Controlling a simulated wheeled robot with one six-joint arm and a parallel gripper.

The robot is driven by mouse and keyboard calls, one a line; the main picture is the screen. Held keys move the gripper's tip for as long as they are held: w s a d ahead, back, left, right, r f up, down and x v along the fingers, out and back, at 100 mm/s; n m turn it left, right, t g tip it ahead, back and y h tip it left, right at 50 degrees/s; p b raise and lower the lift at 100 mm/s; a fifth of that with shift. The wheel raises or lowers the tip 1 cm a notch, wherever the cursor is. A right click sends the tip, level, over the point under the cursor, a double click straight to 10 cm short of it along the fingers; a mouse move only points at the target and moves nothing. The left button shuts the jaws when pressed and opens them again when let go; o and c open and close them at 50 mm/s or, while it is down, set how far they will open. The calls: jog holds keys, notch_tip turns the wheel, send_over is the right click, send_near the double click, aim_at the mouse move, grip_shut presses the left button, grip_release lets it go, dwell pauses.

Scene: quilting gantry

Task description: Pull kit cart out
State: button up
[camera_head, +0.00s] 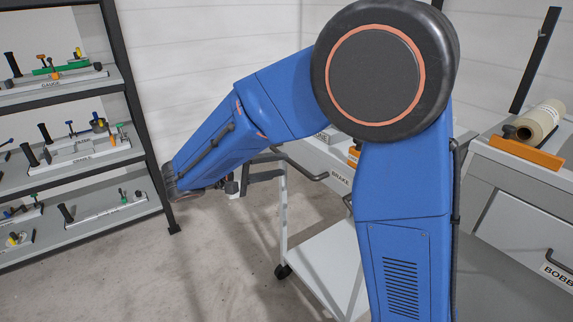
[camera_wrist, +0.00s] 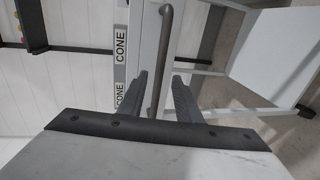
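The kit cart is a white wheeled cart with a lower shelf (camera_head: 335,262); in the head view it stands behind my arm, which hides much of it. In the wrist view, the grey handle bar (camera_wrist: 162,60) passes between the two dark fingers of my gripper (camera_wrist: 160,75). Gaps show on both sides of the bar, so the gripper looks open around it.
A dark-framed rack (camera_head: 75,225) with several tool trays stands at the left. Bare concrete floor (camera_head: 190,270) lies between the rack and the cart.

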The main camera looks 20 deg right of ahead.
jog(key=v, duration=1.2)
jog(key=shift+a, duration=0.25)
